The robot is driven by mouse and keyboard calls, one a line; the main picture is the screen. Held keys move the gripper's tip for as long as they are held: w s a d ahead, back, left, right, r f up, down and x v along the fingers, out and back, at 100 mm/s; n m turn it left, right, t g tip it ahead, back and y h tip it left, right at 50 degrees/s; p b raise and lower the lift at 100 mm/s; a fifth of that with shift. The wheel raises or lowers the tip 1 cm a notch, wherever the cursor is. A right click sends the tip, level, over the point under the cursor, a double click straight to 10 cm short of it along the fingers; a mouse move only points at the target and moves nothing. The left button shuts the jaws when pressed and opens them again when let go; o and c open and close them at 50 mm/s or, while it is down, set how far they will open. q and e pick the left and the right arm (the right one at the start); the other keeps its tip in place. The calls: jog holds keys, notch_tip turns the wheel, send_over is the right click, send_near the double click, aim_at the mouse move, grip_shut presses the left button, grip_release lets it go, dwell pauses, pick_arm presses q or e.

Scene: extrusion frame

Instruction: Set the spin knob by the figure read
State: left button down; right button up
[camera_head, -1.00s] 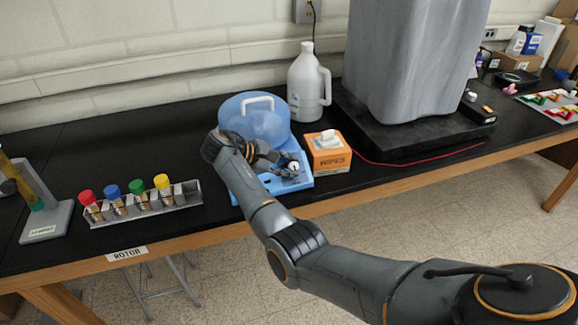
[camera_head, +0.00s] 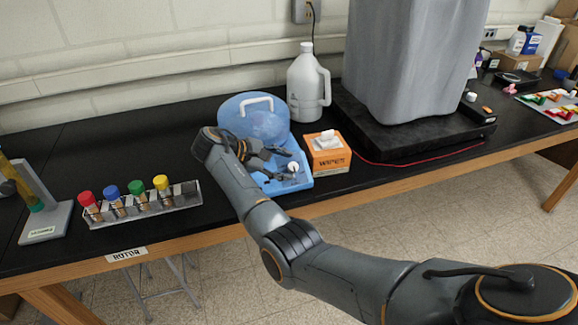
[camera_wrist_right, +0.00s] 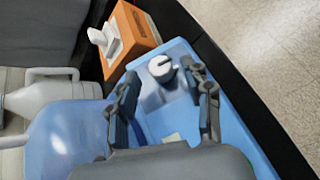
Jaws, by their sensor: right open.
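The spin knob (camera_wrist_right: 161,68) is a white round knob with a dark pointer line, on the front panel of the blue centrifuge (camera_head: 300,182). In the head view the knob (camera_head: 293,167) shows just beyond my right fingertips. My right gripper (camera_head: 280,163) is open over the front panel. In the right wrist view the fingers of my right gripper (camera_wrist_right: 162,88) stand apart, with the knob between and slightly beyond their tips; I see no clear contact. The centrifuge's domed lid (camera_head: 250,118) with a white handle is down. Any scale or figure around the knob is too small to read.
An orange wipes box (camera_head: 330,160) stands close to the right of the centrifuge. A white jug (camera_head: 306,85) stands behind. A rack (camera_head: 150,208) of tubes with coloured caps and a grey stand (camera_head: 48,222) are at left. The bench's front edge is close.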

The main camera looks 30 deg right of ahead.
jog(key=s+v, duration=0.1)
jog(key=v, duration=0.8)
jog(key=shift+w+a+r, duration=0.25)
jog(key=shift+w+a, duration=0.05)
jog(key=shift+w, duration=0.25)
